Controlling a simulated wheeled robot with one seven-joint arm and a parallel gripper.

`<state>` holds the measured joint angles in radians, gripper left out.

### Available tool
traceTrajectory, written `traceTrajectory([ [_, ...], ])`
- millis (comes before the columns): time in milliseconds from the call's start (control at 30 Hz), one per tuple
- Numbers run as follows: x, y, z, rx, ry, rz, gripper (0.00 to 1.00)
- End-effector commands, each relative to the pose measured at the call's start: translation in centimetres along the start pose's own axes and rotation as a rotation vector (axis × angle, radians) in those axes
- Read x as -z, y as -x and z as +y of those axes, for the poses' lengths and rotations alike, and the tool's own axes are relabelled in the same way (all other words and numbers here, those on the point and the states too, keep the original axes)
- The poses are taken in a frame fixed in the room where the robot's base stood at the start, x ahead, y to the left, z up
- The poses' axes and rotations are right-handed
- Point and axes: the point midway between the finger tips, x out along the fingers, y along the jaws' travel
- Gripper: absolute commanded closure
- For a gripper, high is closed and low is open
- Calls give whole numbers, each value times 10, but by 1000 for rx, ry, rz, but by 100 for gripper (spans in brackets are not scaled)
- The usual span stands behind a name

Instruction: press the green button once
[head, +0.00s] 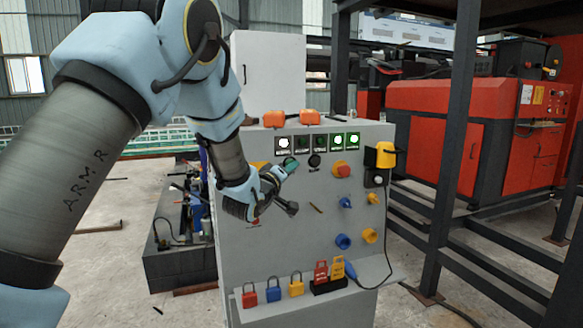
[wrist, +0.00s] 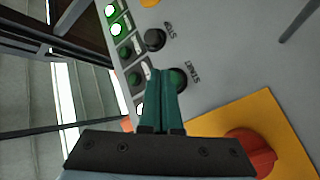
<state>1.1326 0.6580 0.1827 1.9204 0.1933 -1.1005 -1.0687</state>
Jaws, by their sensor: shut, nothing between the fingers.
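The green button (wrist: 179,79) shows in the wrist view beside the label START, partly covered by my fingers. In the head view I cannot make it out behind my gripper. My gripper (head: 291,164) is in front of the upper part of the grey panel (head: 300,235). Its teal fingers are together and empty, and their tips (wrist: 164,72) overlap the left edge of the green button in the wrist view. I cannot tell whether they touch it.
A black button (wrist: 155,39) labelled STOP sits close by, also seen in the head view (head: 314,160). Indicator lamps (head: 337,141) line the panel top.

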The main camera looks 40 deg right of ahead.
Motion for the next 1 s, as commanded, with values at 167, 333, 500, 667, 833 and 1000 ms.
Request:
traceTrajectory([
  [167, 1, -1, -1, 1, 0, -1, 100],
  [333, 1, -1, -1, 1, 0, -1, 100],
  [500, 1, -2, -2, 1, 0, -1, 100],
  [667, 2, -3, -3, 1, 0, -1, 100],
  [833, 3, -4, -4, 1, 1, -1, 100],
  [1000, 4, -6, -4, 0, 1, -1, 100],
])
